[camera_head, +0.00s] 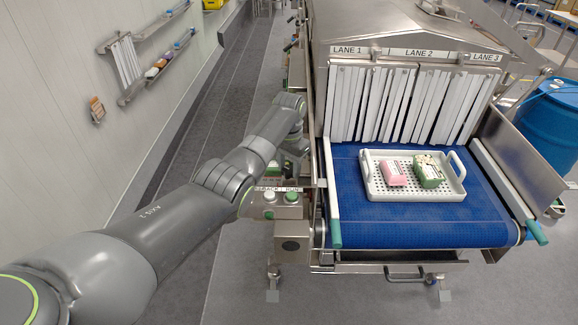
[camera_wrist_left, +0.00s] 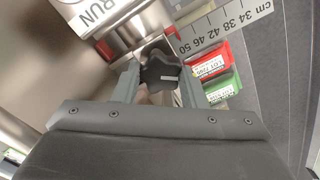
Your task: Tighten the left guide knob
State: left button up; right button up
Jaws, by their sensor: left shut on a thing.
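The left guide knob (camera_wrist_left: 163,70) is a dark lobed knob with a light mark on its face, on a metal shaft at the conveyor's side. It shows in the left wrist view. My left gripper (camera_wrist_left: 158,86) has one finger on each side of the knob and is shut on it. In the head view my left arm reaches to the left side of the conveyor, and the knob and fingertips cannot be made out there. The white left guide rail (camera_head: 331,190) runs along the belt's left edge. My right gripper is in neither view.
A white tray (camera_head: 425,195) with a pink pack (camera_head: 394,173) and a green pack (camera_head: 428,172) sits on the blue belt (camera_head: 400,228). A button box (camera_head: 283,205) is near my arm.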

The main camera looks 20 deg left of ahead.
pick_arm(q)
jog(key=m, duration=0.5)
jog(key=shift+w+m, duration=0.1)
jog(key=shift+m, duration=0.2)
jog(key=m, duration=0.5)
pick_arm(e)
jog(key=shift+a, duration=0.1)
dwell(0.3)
pick_arm(q)
jog(key=o, duration=1)
jog(key=shift+d, duration=0.1)
